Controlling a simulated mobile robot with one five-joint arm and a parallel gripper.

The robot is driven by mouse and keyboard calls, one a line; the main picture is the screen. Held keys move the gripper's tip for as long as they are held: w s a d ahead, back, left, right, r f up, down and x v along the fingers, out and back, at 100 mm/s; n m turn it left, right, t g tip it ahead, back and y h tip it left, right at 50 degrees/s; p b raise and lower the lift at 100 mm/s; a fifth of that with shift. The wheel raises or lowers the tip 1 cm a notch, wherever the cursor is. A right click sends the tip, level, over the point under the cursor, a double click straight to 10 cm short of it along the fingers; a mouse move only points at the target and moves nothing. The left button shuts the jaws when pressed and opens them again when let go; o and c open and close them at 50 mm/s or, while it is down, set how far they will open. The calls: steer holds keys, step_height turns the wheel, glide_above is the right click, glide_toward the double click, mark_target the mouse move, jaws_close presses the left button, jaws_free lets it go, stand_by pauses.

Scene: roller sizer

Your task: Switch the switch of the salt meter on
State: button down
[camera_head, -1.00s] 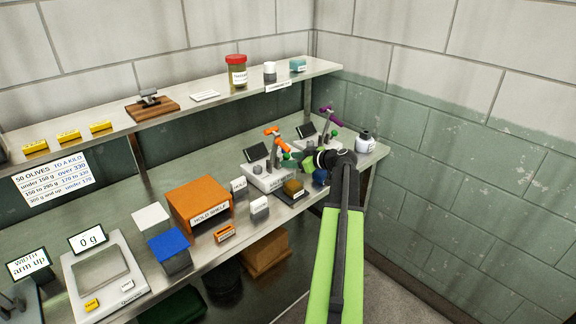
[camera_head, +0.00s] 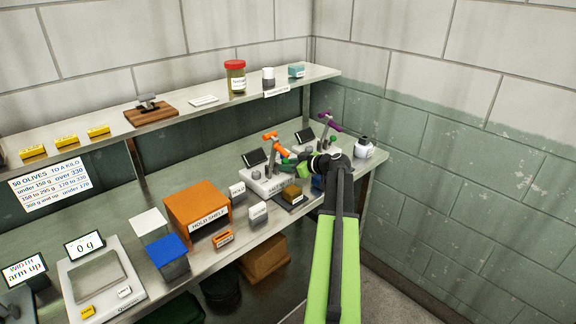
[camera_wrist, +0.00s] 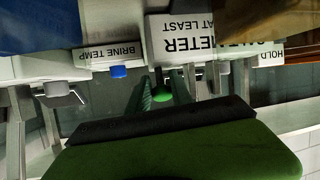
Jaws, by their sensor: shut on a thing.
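The salt meter is a white box (camera_head: 268,184) with a dark tilted screen (camera_head: 254,157) and an orange upright part (camera_head: 270,141), on the bench left of my gripper. In the wrist view its face (camera_wrist: 185,45) appears upside down, with the words "METER" and "AT LEAST". My gripper (camera_head: 289,160) reaches to the meter's right side and is shut on a small part there, apparently its switch. A green ball (camera_wrist: 163,97) shows in the wrist view in front of my green and black gripper body. The contact itself is mostly hidden, so the switch position cannot be read.
A second device with a purple upright part (camera_head: 328,122) stands behind my gripper. A white jar (camera_head: 364,147) is at the bench's right end. A small brown block (camera_head: 292,192) lies in front of the meter. The orange hold shelf (camera_head: 197,208) is to the left; a wall is to the right.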

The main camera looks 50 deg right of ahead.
steer(key=shift+r, duration=0.1)
steer(key=p, duration=0.2)
steer(key=shift+w+r+g+p, duration=0.15)
steer(key=shift+r+g+p, duration=0.2)
steer(key=shift+r+g, duration=0.05)
steer(key=g+p, duration=0.1)
steer(key=p, duration=0.1)
steer(key=g+p, duration=0.1)
steer(key=p, duration=0.1)
steer(key=shift+w+d+r, duration=0.1)
steer(key=shift+w+r, duration=0.25)
steer(key=g+p, duration=0.1)
steer(key=p, duration=0.1)
steer(key=g+p, duration=0.1)
steer(key=shift+w+m+p, duration=0.3)
steer(key=shift+w+p, duration=0.1)
steer(key=shift+w+f+g+p, duration=0.15)
steer(key=shift+w+g+p, duration=0.05)
steer(key=shift+g+p, duration=0.65)
steer(key=shift+w+f+g+p, duration=0.15)
steer(key=shift+g+p, duration=0.45)
steer(key=shift+g, duration=0.35)
steer(key=c, duration=1.1)
jaws_free()
steer(key=shift+c, duration=0.2)
